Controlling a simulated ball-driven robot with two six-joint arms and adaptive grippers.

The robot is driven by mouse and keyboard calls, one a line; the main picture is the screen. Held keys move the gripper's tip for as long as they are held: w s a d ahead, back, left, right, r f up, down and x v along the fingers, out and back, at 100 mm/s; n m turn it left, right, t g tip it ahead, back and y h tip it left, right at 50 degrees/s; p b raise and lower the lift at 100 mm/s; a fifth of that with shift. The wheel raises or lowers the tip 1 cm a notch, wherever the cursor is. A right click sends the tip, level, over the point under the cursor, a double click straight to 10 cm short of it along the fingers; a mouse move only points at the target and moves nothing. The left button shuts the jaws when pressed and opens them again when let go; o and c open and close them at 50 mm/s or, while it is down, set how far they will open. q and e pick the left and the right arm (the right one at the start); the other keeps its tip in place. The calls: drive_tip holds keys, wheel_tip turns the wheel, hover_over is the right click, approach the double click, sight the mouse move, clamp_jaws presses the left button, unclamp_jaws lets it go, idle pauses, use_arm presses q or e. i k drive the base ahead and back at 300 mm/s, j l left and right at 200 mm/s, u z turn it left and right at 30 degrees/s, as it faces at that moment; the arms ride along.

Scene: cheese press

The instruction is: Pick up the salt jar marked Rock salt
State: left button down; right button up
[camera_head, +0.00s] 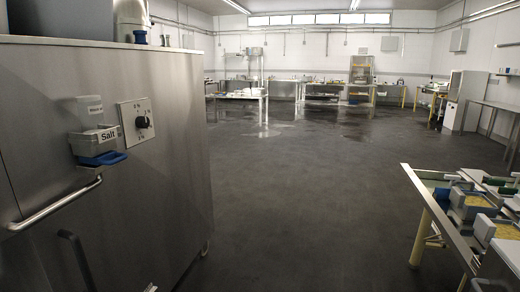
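A pale, translucent jar (84,112) with a small white label stands at the left, against the front of a large steel cabinet. The label seems to begin with "Rock", but it is too small to read for sure. The jar's lower part is hidden by a grey holder (86,146) marked "Salt", and it appears to sit in or just behind this holder. A blue piece (104,159) shows under the holder's front. Neither of my grippers is in view.
The steel cabinet (160,190) fills the left side, with a dial plate (135,122) and a long bar handle (50,206). A yellow-legged table (440,212) with molds stands at right. The dark floor (300,190) between is clear.

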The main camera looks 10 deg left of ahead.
sight(90, 108)
drive_tip(key=u, duration=1.3)
